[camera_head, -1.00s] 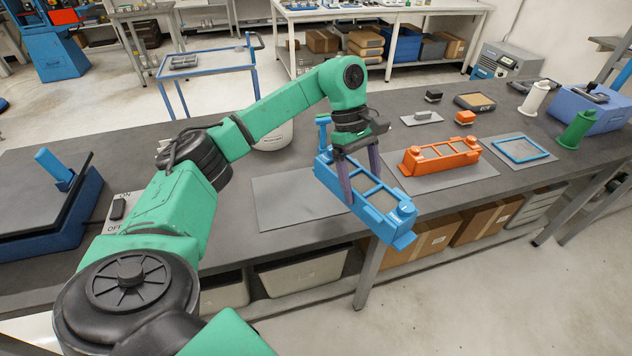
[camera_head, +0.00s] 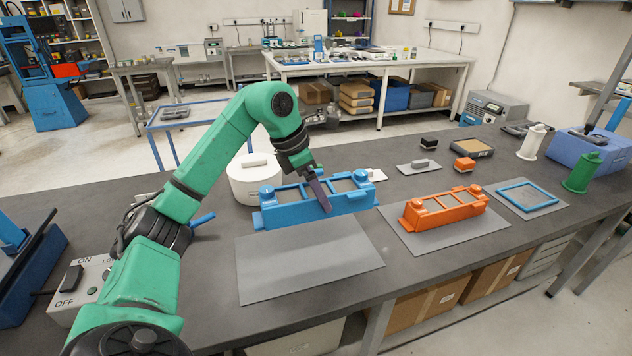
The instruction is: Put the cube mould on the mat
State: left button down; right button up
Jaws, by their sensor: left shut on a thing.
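The blue cube mould (camera_head: 285,211) is a long frame with cross bars, lying roughly left to right at the far edge of an empty grey mat (camera_head: 300,265). My left gripper (camera_head: 322,203) is shut on the mould near its middle, with its fingers pointing down. I cannot tell whether the mould touches the bench or hangs just above it. An orange mould (camera_head: 440,211) stands on a second grey mat (camera_head: 405,238) to the right. My right gripper does not show.
A white round container (camera_head: 254,182) stands close behind the blue mould's left end. A control box (camera_head: 83,283) is at the left. A blue frame (camera_head: 530,194) lies on a mat at the right, near green and white spools. The front mat is clear.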

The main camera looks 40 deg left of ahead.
aim_at(297, 198)
pick_arm(q)
notch_tip(297, 198, down, 8)
jog(key=shift+f, duration=0.25)
notch_tip(297, 198, down, 4)
jog(key=shift+r, duration=0.15)
grip_release()
jog(key=shift+s, duration=0.15)
jog(key=b+v, duration=0.1)
jog(key=v, duration=1.1)
